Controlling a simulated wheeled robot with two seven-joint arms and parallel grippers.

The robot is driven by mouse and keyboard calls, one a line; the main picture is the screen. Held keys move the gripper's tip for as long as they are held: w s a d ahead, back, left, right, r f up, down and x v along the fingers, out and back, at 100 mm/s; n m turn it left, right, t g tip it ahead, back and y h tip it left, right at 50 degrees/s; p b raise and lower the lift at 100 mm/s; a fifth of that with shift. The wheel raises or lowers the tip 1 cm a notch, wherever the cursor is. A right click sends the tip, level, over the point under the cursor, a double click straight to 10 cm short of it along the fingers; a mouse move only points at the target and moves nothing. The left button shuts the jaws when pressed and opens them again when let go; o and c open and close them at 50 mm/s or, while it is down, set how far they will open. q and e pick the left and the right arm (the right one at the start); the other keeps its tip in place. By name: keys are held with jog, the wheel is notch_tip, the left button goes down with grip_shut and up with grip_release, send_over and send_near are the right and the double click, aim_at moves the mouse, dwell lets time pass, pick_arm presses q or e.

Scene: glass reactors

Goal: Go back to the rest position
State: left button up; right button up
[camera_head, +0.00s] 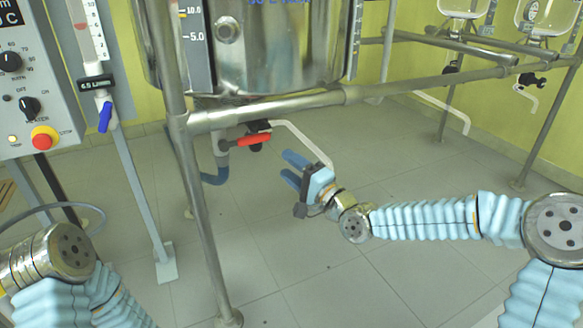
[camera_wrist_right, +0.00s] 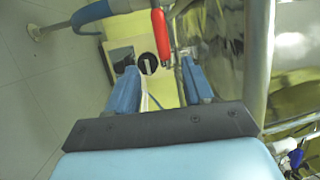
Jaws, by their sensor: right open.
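My right gripper (camera_head: 291,168) is open and empty. In the head view its two blue fingers point left, below the steel reactor vessel and just right of a red-handled valve (camera_head: 254,139). In the right wrist view both blue fingers (camera_wrist_right: 160,88) stand apart, with the red valve handle (camera_wrist_right: 161,34) beyond and between them. The fingers appear clear of the handle. My right arm stretches in from the right edge. Part of my left arm shows at the bottom left, but its gripper is out of view.
The steel vessel (camera_head: 285,50) hangs in a pipe frame (camera_head: 265,112) close above my right gripper. A frame post (camera_head: 200,220) stands to its left. A control panel (camera_head: 35,85) and a flowmeter with a blue valve (camera_head: 105,115) are at the left. The tiled floor (camera_head: 300,270) below is clear.

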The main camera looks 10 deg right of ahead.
jog(key=s+a+f+n+g+h, duration=0.1)
jog(key=s+f+g, duration=0.2)
jog(key=f, duration=0.7)
jog(key=s+f+n+g+h, duration=0.1)
jog(key=s+f+g+h, duration=0.15)
jog(key=f, duration=0.65)
jog(key=s+a+f+n+g+h, duration=0.15)
jog(key=s+f, duration=0.25)
jog(key=f, duration=0.6)
jog(key=s+d+f+n+g+h, duration=0.1)
jog(key=s+d+f+n+g, duration=0.2)
jog(key=s+f, duration=0.6)
jog(key=s+d+f+n+g+h, duration=0.25)
jog(key=s+f+g, duration=0.35)
jog(key=s, duration=0.5)
notch_tip(320, 180, up, 14)
jog(key=y+p, duration=0.1)
jog(key=p, duration=1.3)
jog(key=shift+s+f+t, duration=0.2)
jog(key=shift+f+t, duration=0.05)
jog(key=shift+t, duration=0.15)
